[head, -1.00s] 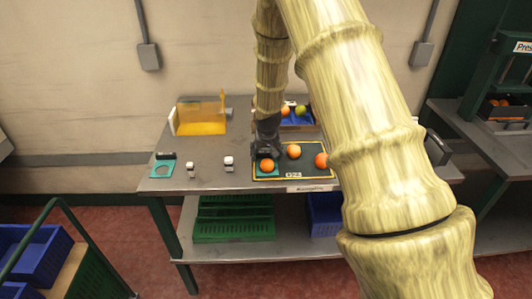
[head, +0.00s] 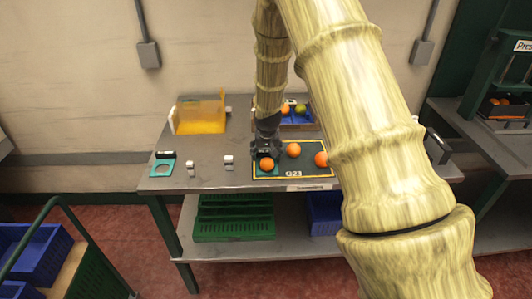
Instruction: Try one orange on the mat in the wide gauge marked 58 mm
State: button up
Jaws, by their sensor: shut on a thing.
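My gripper (head: 266,150) reaches down over the left part of the dark mat (head: 310,173). It is shut on a teal gauge (head: 261,172), whose plate shows low at the mat. An orange (head: 267,164) shows at that plate, just in front of the gripper. I cannot tell how far it sits in the opening. Two more oranges lie on the mat, one in the middle (head: 293,150) and one at the right (head: 321,159), partly behind my arm. Another teal gauge (head: 162,169) with a round hole and black grip lies at the table's left end. No size marking is readable.
A yellow, clear-walled box (head: 201,125) stands at the back left of the grey table (head: 213,165). Two small white-and-black things (head: 190,168) (head: 228,162) stand left of the mat. A blue crate (head: 298,127) with fruit is behind the mat. My arm hides the table's right part.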

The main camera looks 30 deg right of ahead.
aim_at(266, 153)
jog(key=shift+r, duration=0.2)
jog(key=shift+r+p, duration=2.55)
jog(key=shift+r, duration=1.15)
jog(key=shift+a+f, duration=0.1)
